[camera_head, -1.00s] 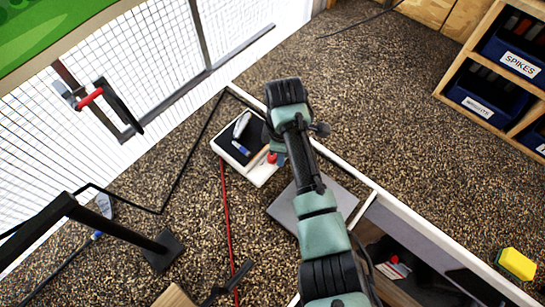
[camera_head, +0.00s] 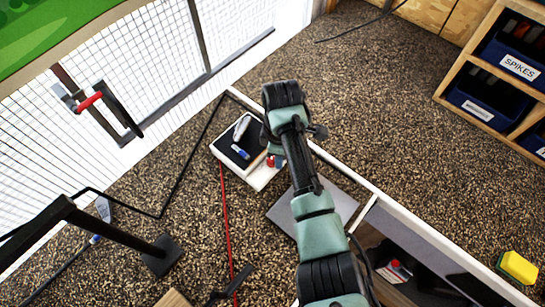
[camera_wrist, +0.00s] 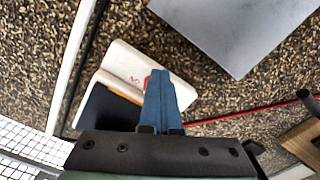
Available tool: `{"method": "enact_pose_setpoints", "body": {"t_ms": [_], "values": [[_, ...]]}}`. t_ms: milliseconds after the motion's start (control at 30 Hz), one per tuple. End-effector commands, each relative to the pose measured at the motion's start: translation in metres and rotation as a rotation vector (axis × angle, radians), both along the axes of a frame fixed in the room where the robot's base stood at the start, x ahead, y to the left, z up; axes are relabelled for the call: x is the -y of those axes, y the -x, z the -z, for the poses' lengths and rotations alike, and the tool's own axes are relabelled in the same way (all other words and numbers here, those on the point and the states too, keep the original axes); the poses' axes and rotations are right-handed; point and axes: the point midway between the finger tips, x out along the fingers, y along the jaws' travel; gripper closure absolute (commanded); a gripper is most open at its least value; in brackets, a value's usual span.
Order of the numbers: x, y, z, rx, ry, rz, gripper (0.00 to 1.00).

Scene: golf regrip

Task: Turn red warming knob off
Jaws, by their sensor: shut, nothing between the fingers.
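The white warming unit (camera_head: 262,176) with a black pad (camera_head: 232,139) sits on the speckled floor. Its red knob (camera_head: 270,161) is at the right end, mostly covered by my gripper (camera_head: 277,163). In the wrist view, the unit's white panel (camera_wrist: 123,65) carries red markings, and a sliver of the red knob (camera_wrist: 147,80) shows beside my blue fingers (camera_wrist: 160,78). The fingers are shut together with nothing between them, at the knob. Whether they touch it, and which way the knob points, I cannot tell.
A white object (camera_head: 242,126) and a blue-and-white one (camera_head: 240,152) lie on the pad. A grey plate (camera_head: 345,200) lies right of the unit. A red cable (camera_head: 226,220) runs below it. Labelled bins (camera_head: 485,105) stand at the right.

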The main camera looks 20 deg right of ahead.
Motion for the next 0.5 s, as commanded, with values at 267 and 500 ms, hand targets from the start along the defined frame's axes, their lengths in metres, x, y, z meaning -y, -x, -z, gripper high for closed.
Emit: {"method": "enact_pose_setpoints", "body": {"t_ms": [267, 500], "values": [[-0.0013, -0.0029, -0.0010, 0.004, -0.004, -0.004, 1.00], [0.0020, -0.0089, -0.0018, 0.007, -0.004, -0.006, 1.00]]}}
